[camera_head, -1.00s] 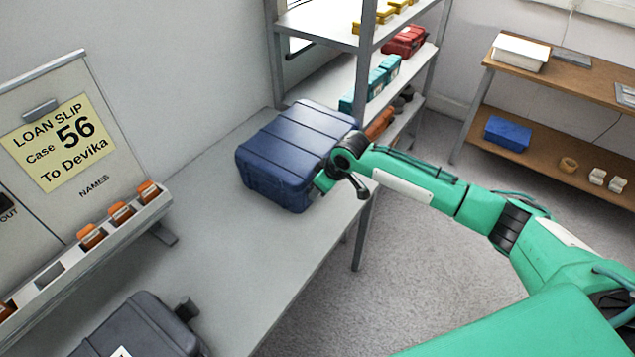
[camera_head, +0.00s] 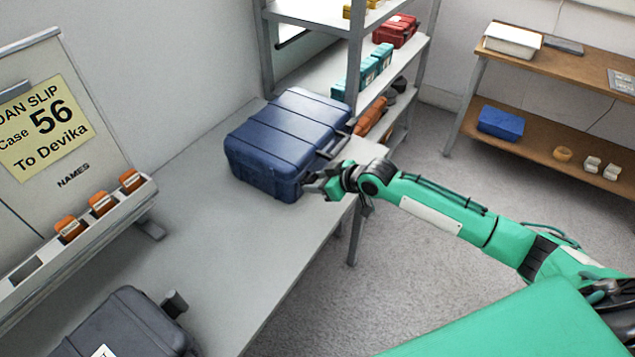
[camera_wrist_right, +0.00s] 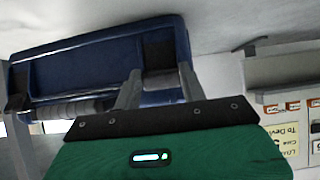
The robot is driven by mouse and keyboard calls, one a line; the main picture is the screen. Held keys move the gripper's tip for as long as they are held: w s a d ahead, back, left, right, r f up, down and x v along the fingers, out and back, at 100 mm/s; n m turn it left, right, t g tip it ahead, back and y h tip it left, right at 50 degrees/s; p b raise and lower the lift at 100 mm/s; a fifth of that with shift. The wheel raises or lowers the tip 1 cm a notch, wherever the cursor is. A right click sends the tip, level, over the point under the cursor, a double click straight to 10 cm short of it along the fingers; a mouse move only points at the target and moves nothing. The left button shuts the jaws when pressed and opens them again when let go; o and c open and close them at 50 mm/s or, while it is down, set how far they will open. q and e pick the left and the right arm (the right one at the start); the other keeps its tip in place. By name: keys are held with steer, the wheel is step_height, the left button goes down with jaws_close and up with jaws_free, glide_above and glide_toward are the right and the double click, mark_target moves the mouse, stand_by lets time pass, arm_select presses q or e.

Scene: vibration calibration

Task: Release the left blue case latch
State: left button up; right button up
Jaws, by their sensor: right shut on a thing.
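The blue case (camera_head: 285,140) stands closed on the grey bench, its handle side facing right. It also shows in the right wrist view (camera_wrist_right: 100,70), with dark latch fittings near both ends of that side. My right gripper (camera_head: 312,186) is at the near end of the handle side. In the right wrist view its two fingers (camera_wrist_right: 160,88) are shut on the left latch (camera_wrist_right: 158,79), a grey piece between them. Whether the latch is free of its catch I cannot tell. The other latch (camera_wrist_right: 17,85) is at the opposite end.
A dark grey case (camera_head: 125,325) stands at the bench's near end. A loan board (camera_head: 60,130) with orange tags in a rack is at left. Metal shelves (camera_head: 355,60) stand close behind the blue case. The bench between the cases is clear.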

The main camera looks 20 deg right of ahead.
steer(key=shift+r, duration=0.1)
steer(key=o, duration=1)
steer(key=shift+b+v, duration=1.1)
steer(key=shift+v, duration=5.75)
steer(key=shift+d, duration=0.1)
